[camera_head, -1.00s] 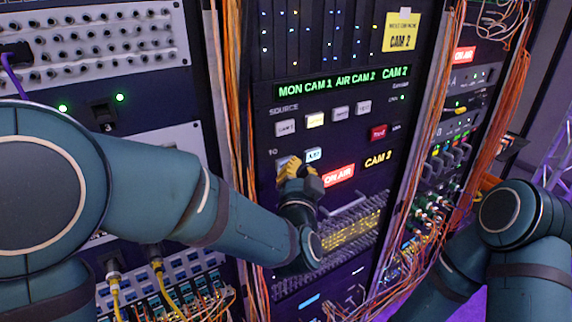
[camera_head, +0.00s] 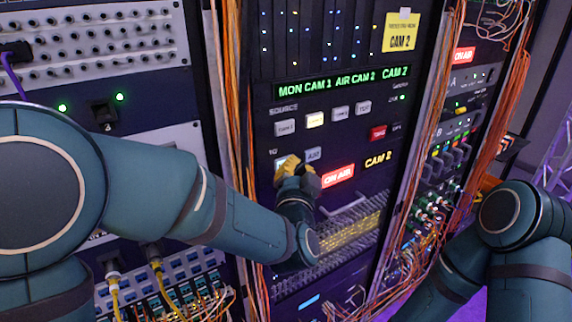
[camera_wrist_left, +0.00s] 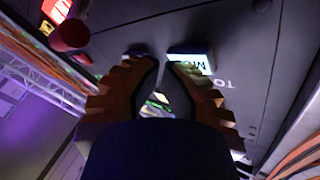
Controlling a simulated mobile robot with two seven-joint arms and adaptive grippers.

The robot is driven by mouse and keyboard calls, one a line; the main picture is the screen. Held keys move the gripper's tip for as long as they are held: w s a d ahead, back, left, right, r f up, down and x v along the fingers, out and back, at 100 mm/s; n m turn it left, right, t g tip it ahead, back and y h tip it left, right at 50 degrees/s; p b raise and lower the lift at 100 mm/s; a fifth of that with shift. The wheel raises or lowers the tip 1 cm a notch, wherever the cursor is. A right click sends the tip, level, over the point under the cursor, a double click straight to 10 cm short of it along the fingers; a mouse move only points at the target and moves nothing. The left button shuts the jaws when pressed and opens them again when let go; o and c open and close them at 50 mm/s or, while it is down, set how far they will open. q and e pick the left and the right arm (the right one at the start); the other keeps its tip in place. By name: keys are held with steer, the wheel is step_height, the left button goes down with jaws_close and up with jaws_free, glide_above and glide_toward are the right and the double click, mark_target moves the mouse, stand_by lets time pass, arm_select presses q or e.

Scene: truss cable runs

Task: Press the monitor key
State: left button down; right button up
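The monitor key (camera_head: 280,164), marked MON, is the left key of the TO row on the switcher panel. Its face is lit and partly hidden by my left gripper (camera_head: 288,163). In the left wrist view the lit MON key (camera_wrist_left: 194,60) lies just beside the fingertips of the left gripper (camera_wrist_left: 162,64). The fingers are closed together with nothing between them. I cannot tell whether they touch the key. The AIR key (camera_head: 313,154), to the right, is grey and unlit. My right gripper is out of view; only its arm shows at lower right.
The display (camera_head: 342,82) reads MON CAM 1, AIR CAM 2, CAM 2. The SOURCE row has several keys, with the second key (camera_head: 314,120) lit. A red key (camera_head: 378,133) and an ON AIR sign (camera_head: 338,176) are to the right. Orange cables (camera_head: 234,110) run along the panel's left side.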

arm_select(q)
steer(key=shift+s, duration=0.15)
steer(key=shift+s+d, duration=0.5)
steer(key=shift+s, duration=0.1)
steer(key=s+d, duration=0.1)
steer(key=s, duration=0.1)
steer(key=s+d, duration=0.2)
stand_by(0.4)
steer(key=shift+f, duration=0.1)
stand_by(0.5)
